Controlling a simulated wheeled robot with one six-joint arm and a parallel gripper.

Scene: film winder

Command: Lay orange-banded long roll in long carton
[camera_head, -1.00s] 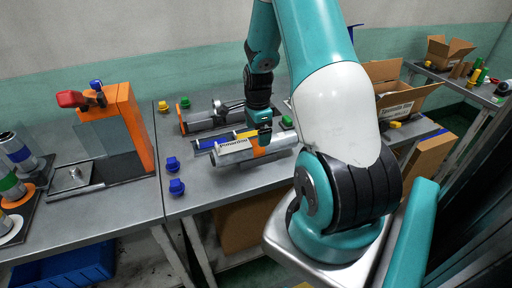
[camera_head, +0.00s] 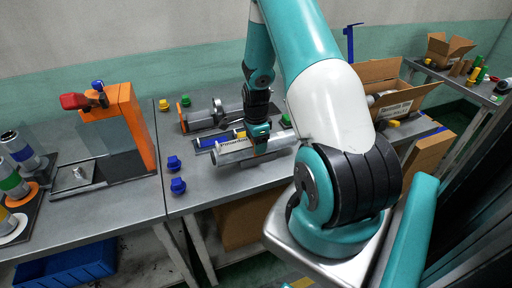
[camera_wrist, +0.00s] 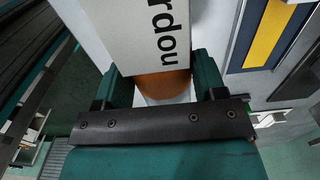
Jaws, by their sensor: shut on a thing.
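The orange-banded long roll (camera_head: 228,156) is a pale silver cylinder with black lettering, lying near the front of the middle table in the head view. My gripper (camera_head: 258,149) comes down over it from above, with its fingers around the banded part. In the wrist view the orange band (camera_wrist: 163,86) shows between the two teal fingers, and the white lettered surface (camera_wrist: 140,35) runs up beyond them. The gripper is shut on the roll. An open long cardboard carton (camera_head: 401,107) with a white label stands at the right, partly behind my arm; something pale shows inside it.
Blue and yellow banded pieces (camera_head: 211,142) lie just behind the roll. A metal winder-like device (camera_head: 205,117) stands farther back. Blue knobs (camera_head: 176,175) sit at the front left. An orange-framed stand (camera_head: 132,125) is on the left table.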

